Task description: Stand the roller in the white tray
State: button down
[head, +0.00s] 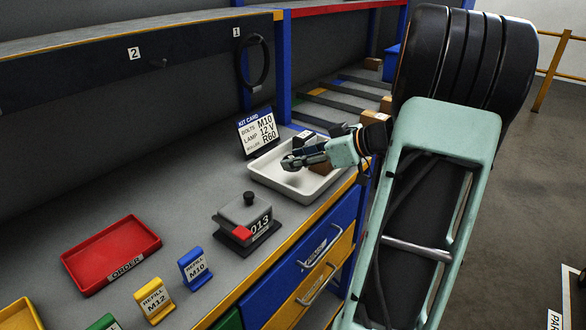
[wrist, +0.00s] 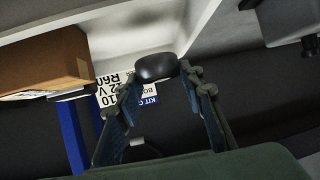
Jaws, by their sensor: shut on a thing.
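The white tray (head: 262,179) stands on the bench near its front edge, under my gripper (head: 291,161). In the wrist view my gripper (wrist: 164,85) is shut on a dark rounded piece, which looks like the roller (wrist: 155,68), at its fingertips. The tray (wrist: 207,28) shows pale behind the roller. I cannot tell whether the roller touches the tray floor. In the head view the fingers mostly hide the roller.
A kit card (head: 258,132) stands behind the tray.

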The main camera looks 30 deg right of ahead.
aim_at(295, 181)
jog(key=shift+w+d+f, duration=0.15)
jog(key=shift+w+f, duration=0.7)
jog(key=shift+f, duration=0.15)
jog(key=shift+f+p, duration=0.35)
jog(key=shift+f, duration=1.1)
jog(key=shift+f, duration=0.15)
jog(key=c, duration=1.6)
grip_release()
jog(key=shift+r, duration=0.25)
jog(key=b+v, duration=0.1)
jog(key=v, duration=1.1)
jog(key=shift+s+f, duration=0.1)
jog(key=shift+f, duration=0.05)
